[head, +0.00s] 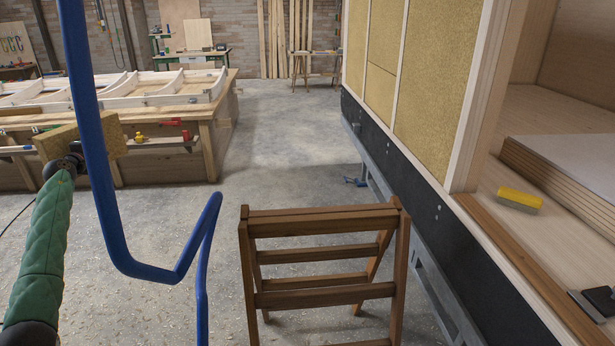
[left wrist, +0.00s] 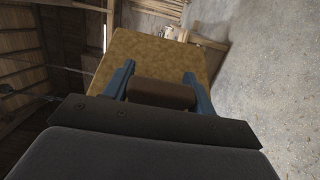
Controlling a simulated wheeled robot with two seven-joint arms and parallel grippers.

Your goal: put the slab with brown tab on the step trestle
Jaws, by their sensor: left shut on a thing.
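The slab with brown tab (head: 110,136) is a tan, speckled board held up at the left in the head view. It also shows in the left wrist view (left wrist: 150,58), with its brown tab (left wrist: 163,94) between the blue fingers. My left gripper (head: 72,162) is shut on that tab. A blue tube partly hides the slab and gripper in the head view. The step trestle (head: 325,220) is a brown wooden stand at the lower middle, with its narrow top bare. The slab is well to the left of it. My right gripper is not in view.
A blue bent tube (head: 90,130) stands between the slab and the trestle in the picture. A workbench (head: 208,135) is at the back left. Concrete floor is open beyond the trestle.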

